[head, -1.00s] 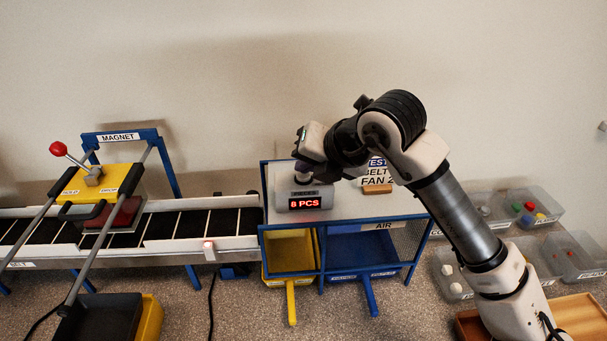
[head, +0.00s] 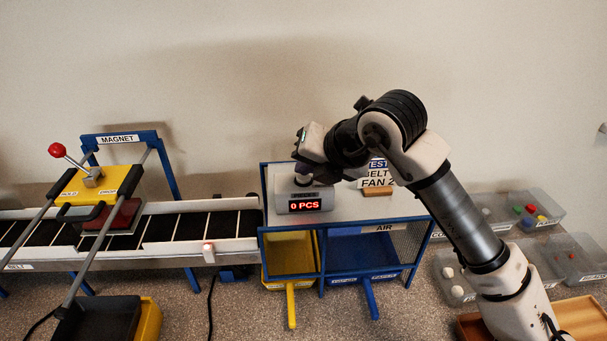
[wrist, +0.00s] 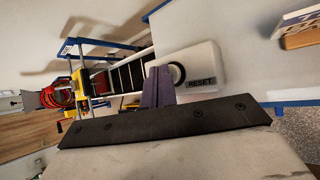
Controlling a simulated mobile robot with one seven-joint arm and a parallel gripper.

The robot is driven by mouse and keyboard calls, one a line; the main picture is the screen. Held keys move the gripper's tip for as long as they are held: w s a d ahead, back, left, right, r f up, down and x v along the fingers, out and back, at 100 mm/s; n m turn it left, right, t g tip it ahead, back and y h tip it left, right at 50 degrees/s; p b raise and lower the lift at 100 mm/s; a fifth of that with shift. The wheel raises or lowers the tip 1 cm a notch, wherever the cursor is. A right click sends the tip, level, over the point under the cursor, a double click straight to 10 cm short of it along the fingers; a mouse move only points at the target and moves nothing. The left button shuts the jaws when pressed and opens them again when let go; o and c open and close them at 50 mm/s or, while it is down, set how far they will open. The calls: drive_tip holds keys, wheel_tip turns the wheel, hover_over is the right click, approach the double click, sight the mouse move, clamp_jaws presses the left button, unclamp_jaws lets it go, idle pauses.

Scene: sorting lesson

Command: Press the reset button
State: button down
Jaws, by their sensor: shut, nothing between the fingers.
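The counter box (head: 306,202) stands on the white top of the blue-framed unit in the head view. Its red display reads "0 PCS". In the wrist view the white box (wrist: 200,62) carries a RESET label and a dark round ring around the button (wrist: 177,73). My gripper (wrist: 158,84) is shut and empty, with its purple-grey fingertips at the ring and over part of the button. In the head view my gripper (head: 303,170) points down onto the top of the box. Whether the fingertips touch the button or hover just above it is hard to tell.
A conveyor belt (head: 200,228) runs left from the unit, under a magnet frame (head: 118,139) with a red-knobbed lever. A sign (head: 377,178) stands behind my arm on the unit's top. Clear bins (head: 535,206) with small pieces lie at the right.

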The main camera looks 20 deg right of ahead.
sight(307, 180)
drive_tip(key=shift+r, duration=0.65)
drive_tip(key=shift+r, duration=0.1)
drive_tip(key=shift+r+p, duration=1.2)
drive_tip(key=shift+r, duration=1.25)
drive_tip(key=shift+f, duration=0.1)
